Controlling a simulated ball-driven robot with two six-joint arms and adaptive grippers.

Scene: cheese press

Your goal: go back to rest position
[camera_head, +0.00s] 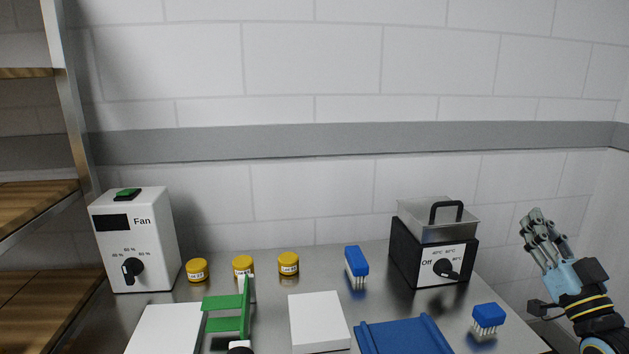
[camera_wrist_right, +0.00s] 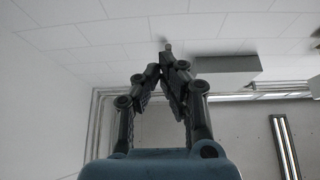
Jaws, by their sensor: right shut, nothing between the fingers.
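My right gripper (camera_head: 538,226) is raised at the right of the head view, above and beyond the table's right edge, with its fingers pointing up. It touches no object. In the right wrist view my right gripper (camera_wrist_right: 167,62) has its fingertips together, with nothing between them, and faces the white wall and ceiling. My left gripper does not show in the head view.
The steel table (camera_head: 310,270) holds a Fan box (camera_head: 140,245), several yellow-lidded jars (camera_head: 289,263), a heater with a pan (camera_head: 432,252), blue brushes (camera_head: 488,317), a green stand (camera_head: 228,314), white blocks (camera_head: 320,322) and a blue tray (camera_head: 404,338). Wooden shelves (camera_head: 38,204) stand left.

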